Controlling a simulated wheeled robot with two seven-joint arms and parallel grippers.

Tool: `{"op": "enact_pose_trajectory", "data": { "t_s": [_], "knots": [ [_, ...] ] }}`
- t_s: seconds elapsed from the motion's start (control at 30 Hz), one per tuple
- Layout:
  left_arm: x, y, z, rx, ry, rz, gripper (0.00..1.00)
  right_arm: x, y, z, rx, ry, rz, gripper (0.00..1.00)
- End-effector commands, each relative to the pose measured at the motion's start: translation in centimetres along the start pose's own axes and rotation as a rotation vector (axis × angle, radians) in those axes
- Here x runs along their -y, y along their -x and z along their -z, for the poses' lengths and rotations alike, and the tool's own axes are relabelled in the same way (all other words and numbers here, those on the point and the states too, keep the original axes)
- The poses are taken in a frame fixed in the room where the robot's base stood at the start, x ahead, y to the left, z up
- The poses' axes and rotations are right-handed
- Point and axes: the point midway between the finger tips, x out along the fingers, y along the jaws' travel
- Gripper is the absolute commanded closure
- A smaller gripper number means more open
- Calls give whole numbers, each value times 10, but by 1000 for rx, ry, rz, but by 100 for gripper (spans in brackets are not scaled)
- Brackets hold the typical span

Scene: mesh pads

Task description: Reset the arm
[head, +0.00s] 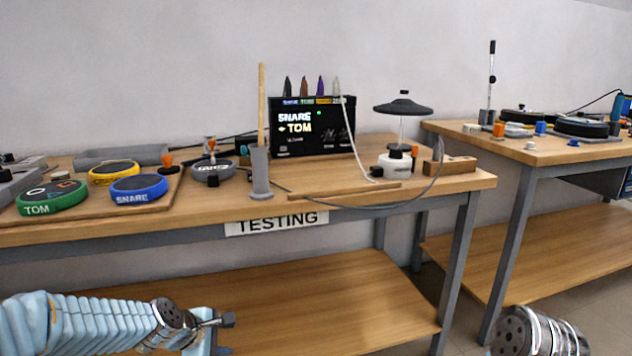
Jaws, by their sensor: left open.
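My left arm comes in from the lower left. My left gripper (226,335) is at the bottom of the head view, in front of the workbench (415,215) and lower than its top. Its jaws are open, and I see nothing between them. A metal, ringed part of my right arm shows at the lower right; its gripper is out of view.
On the bench are a green TOM pad (52,197), a blue SNARE pad (139,188), a yellow pad (114,172), a wooden stick in a grey holder (260,172), a screen (312,127) and a cymbal (403,107). A second bench (560,152) stands right.

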Motion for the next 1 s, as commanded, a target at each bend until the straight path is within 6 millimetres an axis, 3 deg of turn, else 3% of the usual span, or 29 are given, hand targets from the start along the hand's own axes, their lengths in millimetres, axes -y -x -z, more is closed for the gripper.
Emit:
{"op": "enact_pose_trajectory", "data": {
  "t_s": [0.03, 0.1, 0.2, 0.3, 0.43, 0.5, 0.6, 1.0],
  "knots": [
    [38, -25, 0, -2, -108, 77, 52, 3, 6, 0, 1, 1, 1, 57],
    [92, -55, 1, 7, -296, 169, 52, 5, 9, -1, 2, 2, 2, 57],
    [175, -82, -5, 66, -574, 292, 52, 8, 15, -1, 4, 4, 3, 57],
    [249, -91, -15, 160, -829, 381, 52, 11, 19, -2, 5, 5, 4, 57],
    [318, -86, -30, 287, -1075, 437, 52, 13, 23, -2, 6, 7, 6, 57],
    [341, -82, -35, 338, -1158, 449, 52, 14, 24, -2, 7, 7, 6, 57],
    [357, -79, -39, 376, -1223, 452, 52, 14, 24, -3, 7, 8, 7, 57],
    [359, -79, -40, 383, -1236, 451, 52, 14, 24, -3, 7, 7, 6, 57]
  ]
}}
